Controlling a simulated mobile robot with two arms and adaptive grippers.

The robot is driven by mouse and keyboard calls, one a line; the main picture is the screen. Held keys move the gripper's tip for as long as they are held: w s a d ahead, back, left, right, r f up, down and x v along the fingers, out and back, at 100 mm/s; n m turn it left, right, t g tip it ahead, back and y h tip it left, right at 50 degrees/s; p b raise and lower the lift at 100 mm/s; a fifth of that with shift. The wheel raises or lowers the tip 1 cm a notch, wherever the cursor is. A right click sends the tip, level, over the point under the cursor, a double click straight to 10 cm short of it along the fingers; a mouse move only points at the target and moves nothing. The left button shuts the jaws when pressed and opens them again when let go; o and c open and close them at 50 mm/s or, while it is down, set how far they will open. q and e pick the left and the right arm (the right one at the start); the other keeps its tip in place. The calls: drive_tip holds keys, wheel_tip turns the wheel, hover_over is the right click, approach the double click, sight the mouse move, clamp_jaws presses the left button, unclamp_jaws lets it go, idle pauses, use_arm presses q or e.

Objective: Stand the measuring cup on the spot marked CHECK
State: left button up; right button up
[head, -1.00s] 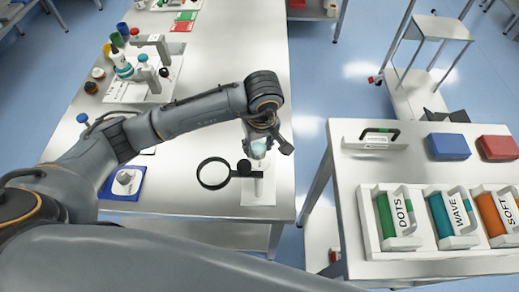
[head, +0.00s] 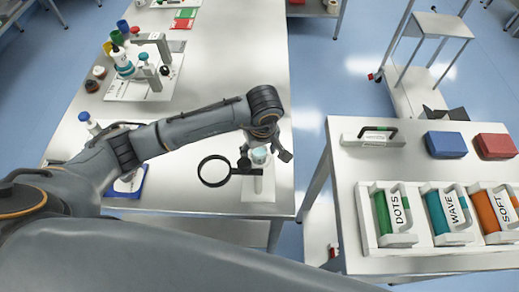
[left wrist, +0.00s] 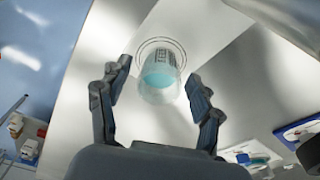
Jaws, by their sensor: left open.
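The measuring cup (head: 259,156) is a clear cup with pale teal contents. It stands near the front right corner of the long table, by the magnifier, and also shows in the left wrist view (left wrist: 160,78). There it overlaps a ringed spot (left wrist: 142,47) printed on a white plate (left wrist: 195,25); dark lettering shows at the cup, too small to read surely. My left gripper (head: 268,148) is open around the cup. In the left wrist view its fingers (left wrist: 155,95) are on either side of it, with gaps. My right gripper is not in view.
A black ring magnifier (head: 214,171) stands just left of the cup. A blue tray (head: 127,188) lies under my arm. A board with bottles and a bracket (head: 140,85) is farther back. The right-hand table holds coloured rolls (head: 440,213). The middle of the long table is clear.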

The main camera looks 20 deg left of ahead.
sight(262, 163)
use_arm(q)
drive_tip(key=shift+r, duration=0.1)
drive_tip(key=shift+r, duration=0.2)
wheel_tip(262, 163, up, 12)
drive_tip(key=s+d+b, duration=0.1)
drive_tip(key=b, duration=0.1)
drive_tip(key=shift+f, duration=0.2)
drive_tip(key=shift+r, duration=0.1)
